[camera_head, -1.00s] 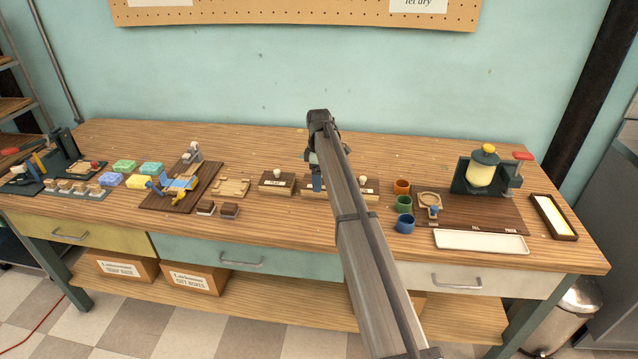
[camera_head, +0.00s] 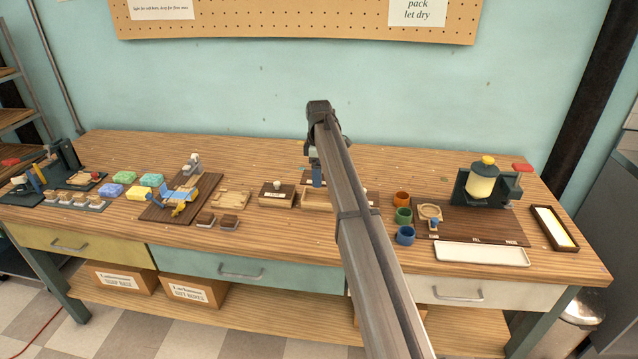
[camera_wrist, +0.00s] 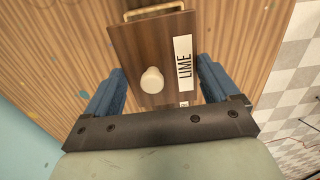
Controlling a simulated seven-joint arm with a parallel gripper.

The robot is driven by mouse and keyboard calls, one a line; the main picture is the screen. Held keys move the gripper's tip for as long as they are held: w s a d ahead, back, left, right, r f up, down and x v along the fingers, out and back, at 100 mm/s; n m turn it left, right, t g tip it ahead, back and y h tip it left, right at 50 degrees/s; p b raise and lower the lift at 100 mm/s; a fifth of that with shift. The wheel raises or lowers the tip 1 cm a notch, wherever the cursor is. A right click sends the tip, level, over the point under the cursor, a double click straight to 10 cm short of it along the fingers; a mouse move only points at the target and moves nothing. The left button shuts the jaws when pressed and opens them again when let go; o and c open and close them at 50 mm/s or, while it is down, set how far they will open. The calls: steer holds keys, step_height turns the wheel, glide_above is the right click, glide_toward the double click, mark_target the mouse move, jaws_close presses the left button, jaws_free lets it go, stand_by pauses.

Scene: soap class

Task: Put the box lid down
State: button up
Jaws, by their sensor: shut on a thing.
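The box lid (camera_wrist: 130,52) is a dark brown board with a pale round knob. A white LIME label lies along its right side in the wrist view. My gripper (camera_wrist: 160,66) has its blue fingers at the lid's left and right sides, holding it. In the head view my gripper (camera_head: 316,178) is above the back middle of the bench, and the lid is mostly hidden there. An open pale wooden box (camera_head: 317,200) stands just in front of and below it. How high the lid is above the bench cannot be told.
A closed box with a knob (camera_head: 277,195) stands left of the open box. Orange (camera_head: 401,198), green (camera_head: 403,215) and blue (camera_head: 405,235) cups stand to the right. A dark work board (camera_head: 455,222) lies beyond them. Bare bench (camera_head: 300,232) shows in front of the boxes.

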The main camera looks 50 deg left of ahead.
steer(key=r, duration=0.1)
steer(key=s+d+r, duration=0.1)
steer(key=r, duration=0.1)
steer(key=shift+s+d, duration=0.2)
glide_above(313, 232)
step_height(313, 232, down, 3)
step_height(313, 232, down, 10)
steer(key=shift+r, duration=0.2)
steer(key=shift+f, duration=0.15)
steer(key=o, duration=0.8)
